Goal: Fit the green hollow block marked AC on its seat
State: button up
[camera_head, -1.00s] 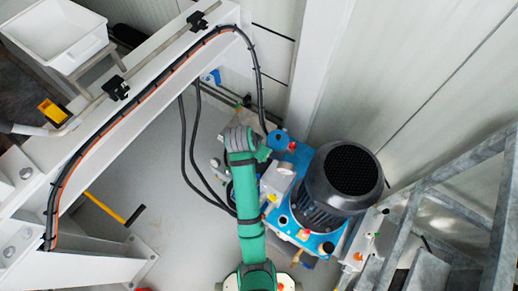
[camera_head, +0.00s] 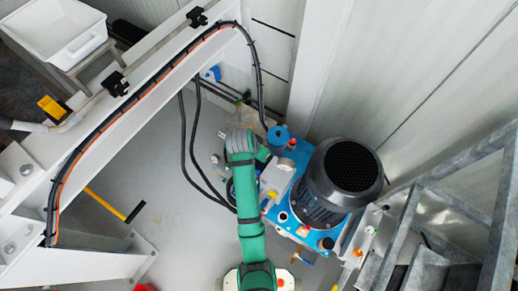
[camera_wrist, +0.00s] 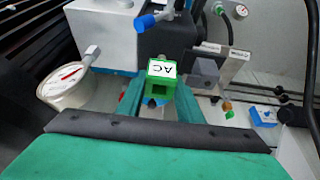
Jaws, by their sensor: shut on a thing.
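In the wrist view the green hollow block marked AC (camera_wrist: 161,78) is between the two green fingers of my gripper (camera_wrist: 160,92), which is shut on it. Its white AC label shows upside down, and a dark square opening faces the camera. The block is held in front of grey pump equipment; I cannot tell whether it touches anything. Its seat cannot be made out for certain. In the head view my gripper and the block are hidden under my green arm, left of the blue pump unit (camera_head: 322,243).
A blue-handled valve (camera_wrist: 146,21), a dial gauge (camera_wrist: 68,85) and a grey block (camera_wrist: 203,72) are close around the gripper. In the head view a large dark motor (camera_head: 343,180) stands to the right, black cables (camera_head: 190,150) to the left.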

jog(key=shift+f, duration=1.4)
jog(key=shift+f, duration=0.1)
jog(key=o, duration=1.3)
jog(key=shift+a, duration=0.15)
jog(key=shift+a+r, duration=0.1)
jog(key=shift+r, duration=0.15)
jog(key=v, duration=1)
jog(key=shift+s+d+r, duration=0.1)
jog(key=shift+s+d, duration=0.05)
jog(key=shift+d, duration=0.15)
